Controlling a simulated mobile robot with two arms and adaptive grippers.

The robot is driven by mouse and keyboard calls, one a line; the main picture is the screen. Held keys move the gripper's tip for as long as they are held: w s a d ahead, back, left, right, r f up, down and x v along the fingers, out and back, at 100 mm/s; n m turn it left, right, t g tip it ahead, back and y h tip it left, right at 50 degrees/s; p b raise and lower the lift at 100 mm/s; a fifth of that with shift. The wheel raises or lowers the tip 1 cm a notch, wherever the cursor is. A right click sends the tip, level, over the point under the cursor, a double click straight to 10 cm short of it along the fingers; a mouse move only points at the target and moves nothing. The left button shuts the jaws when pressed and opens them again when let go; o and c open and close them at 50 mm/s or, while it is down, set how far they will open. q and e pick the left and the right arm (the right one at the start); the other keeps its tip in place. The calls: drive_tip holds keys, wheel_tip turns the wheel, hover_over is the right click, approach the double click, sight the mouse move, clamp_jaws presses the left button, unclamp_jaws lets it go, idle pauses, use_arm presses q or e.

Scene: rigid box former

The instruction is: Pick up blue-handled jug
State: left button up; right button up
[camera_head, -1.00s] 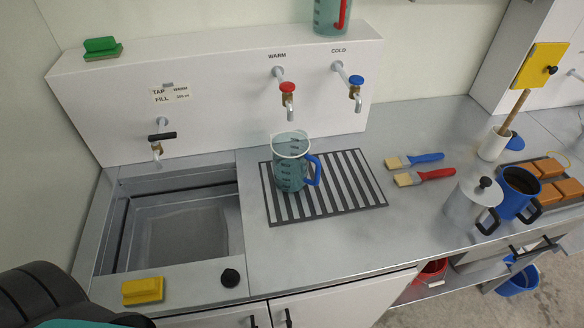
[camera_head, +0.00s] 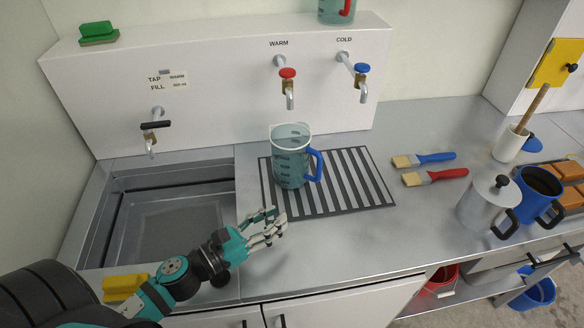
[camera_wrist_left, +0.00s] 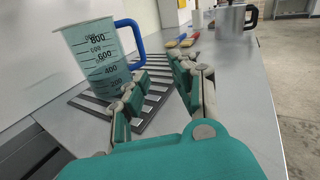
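The blue-handled jug (camera_head: 290,158) is a clear teal measuring jug with dark graduation marks. It stands upright on the striped drain mat (camera_head: 350,190), its blue handle on the right side. My left gripper (camera_head: 268,226) is in front of and a little left of the jug, apart from it. In the left wrist view the jug (camera_wrist_left: 98,62) stands ahead and to the left, with its handle towards the middle. The left gripper's fingers (camera_wrist_left: 158,90) are spread with nothing between them. My right gripper is not in view.
The sink (camera_head: 175,225) lies left of the mat. A yellow sponge (camera_head: 122,286) is at the sink's front edge. Warm and cold taps (camera_head: 288,88) overhang behind the jug.

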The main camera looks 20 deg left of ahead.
use_arm(q)
drive_tip(key=a, duration=0.2)
drive_tip(key=a+y, duration=0.1)
drive_tip(key=shift+w+a+r, duration=0.2)
drive_tip(key=shift+w+a, duration=0.15)
drive_tip(key=shift+w+d+r+p, duration=0.1)
drive_tip(key=shift+w+r+p, duration=0.05)
drive_tip(key=shift+w+p, duration=0.3)
drive_tip(key=p, duration=0.4)
approach(317, 171)
drive_tip(key=x, duration=0.4)
drive_tip(key=shift+f, duration=0.2)
drive_tip(key=shift+w, duration=0.25)
drive_tip(key=x, duration=0.1)
drive_tip(key=p+x, duration=0.1)
drive_tip(key=x, duration=0.2)
drive_tip(key=shift+d+r+p, duration=0.1)
drive_tip(key=shift+r+p, duration=0.15)
drive_tip(key=shift+p, duration=0.05)
drive_tip(key=shift+w+d+f, duration=0.2)
drive_tip(key=shift+w+d, duration=0.05)
drive_tip(key=shift+w, duration=0.3)
drive_tip(key=shift+s, duration=0.1)
clamp_jaws()
drive_tip(key=shift+r, duration=0.15)
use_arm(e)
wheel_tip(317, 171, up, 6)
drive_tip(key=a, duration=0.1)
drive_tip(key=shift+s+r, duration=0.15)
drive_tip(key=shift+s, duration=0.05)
